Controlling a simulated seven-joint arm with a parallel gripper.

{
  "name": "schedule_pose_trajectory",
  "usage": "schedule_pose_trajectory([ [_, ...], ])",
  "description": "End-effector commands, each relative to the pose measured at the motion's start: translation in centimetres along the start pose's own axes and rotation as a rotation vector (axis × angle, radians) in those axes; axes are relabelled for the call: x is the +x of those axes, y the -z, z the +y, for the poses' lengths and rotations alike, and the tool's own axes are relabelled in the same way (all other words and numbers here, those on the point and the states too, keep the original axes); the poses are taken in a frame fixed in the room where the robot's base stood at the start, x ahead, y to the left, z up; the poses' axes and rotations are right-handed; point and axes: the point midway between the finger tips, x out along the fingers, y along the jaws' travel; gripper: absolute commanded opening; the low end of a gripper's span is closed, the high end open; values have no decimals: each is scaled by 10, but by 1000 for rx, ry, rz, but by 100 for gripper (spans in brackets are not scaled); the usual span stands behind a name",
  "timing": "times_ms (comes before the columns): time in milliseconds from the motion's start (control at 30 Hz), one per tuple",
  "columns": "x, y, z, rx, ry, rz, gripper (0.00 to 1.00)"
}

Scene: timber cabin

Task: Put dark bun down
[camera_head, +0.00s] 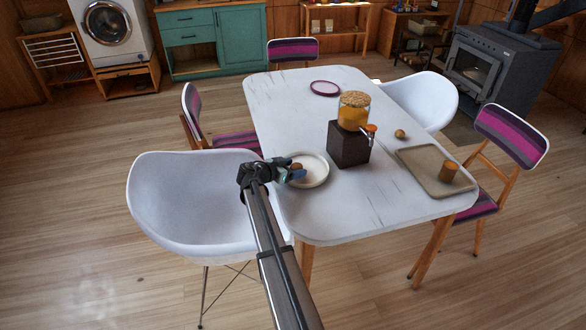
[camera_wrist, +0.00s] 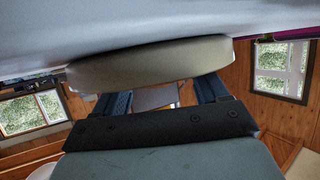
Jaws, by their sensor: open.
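A small brown bun (camera_head: 297,167), mostly covered by my gripper, shows at the left part of a round pale plate (camera_head: 319,178) on the white table. My gripper (camera_head: 297,173) reaches in over the plate's left side, its fingers beside the bun. In the wrist view the two fingers (camera_wrist: 162,96) stand apart, and the plate's beige side (camera_wrist: 150,64) crosses just beyond them. I cannot make out the bun in that view, nor tell whether a finger touches it.
On the white table (camera_head: 290,100), a dark-based dispenser (camera_head: 349,145) stands right of the plate. A white chair (camera_head: 185,200) is left of my arm.

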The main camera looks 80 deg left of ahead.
Motion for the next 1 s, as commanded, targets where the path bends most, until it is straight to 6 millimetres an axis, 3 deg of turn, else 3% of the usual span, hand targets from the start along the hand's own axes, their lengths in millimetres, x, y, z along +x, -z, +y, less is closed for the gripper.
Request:
schedule_pose_trajectory([
  [267,-10,2,0,0,1,0,73],
  [700,-86,2,1,0,2,0,73],
  [1000,-117,2,0,0,0,0,73],
])
